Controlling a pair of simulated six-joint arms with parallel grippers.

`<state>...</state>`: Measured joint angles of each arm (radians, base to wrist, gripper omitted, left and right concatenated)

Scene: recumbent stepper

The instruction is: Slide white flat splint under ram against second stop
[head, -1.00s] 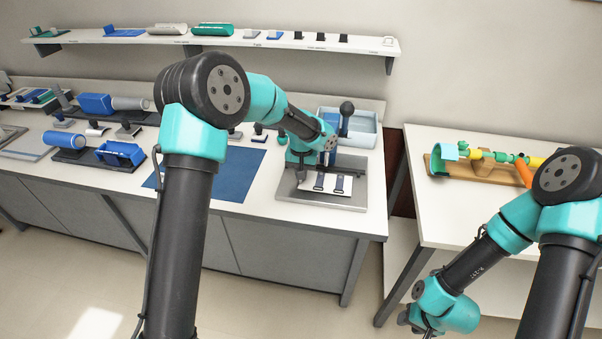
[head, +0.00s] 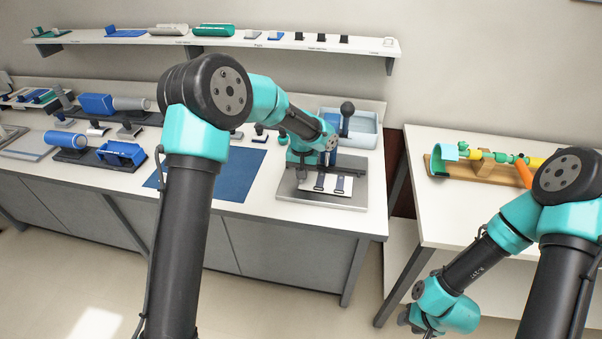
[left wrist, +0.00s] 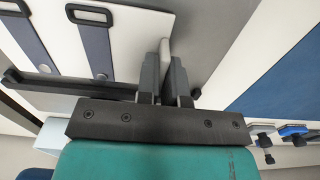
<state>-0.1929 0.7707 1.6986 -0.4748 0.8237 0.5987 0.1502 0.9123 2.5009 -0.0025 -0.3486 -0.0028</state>
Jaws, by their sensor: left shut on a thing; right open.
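The white flat splint (head: 327,189), with two dark blue straps and buckles, lies on the grey base plate (head: 350,201) of the lever press. In the left wrist view, the splint (left wrist: 140,30) fills the upper left. My left gripper (left wrist: 165,55) is shut on the splint's edge; in the head view its fingers are at the splint's left end. A dark bar (left wrist: 40,84) crosses beside the splint. The ram and stops are largely hidden behind my left arm, and the splint's contact with a stop cannot be told. My right gripper (head: 422,328) is open and empty, low at the front.
The press's black ball-topped lever (head: 346,108) stands by a pale blue bin (head: 365,128). A blue mat (head: 235,180) lies left of the press. Blue and grey fixtures (head: 120,152) crowd the left bench. A side table (head: 450,205) holds a wooden stand with coloured parts.

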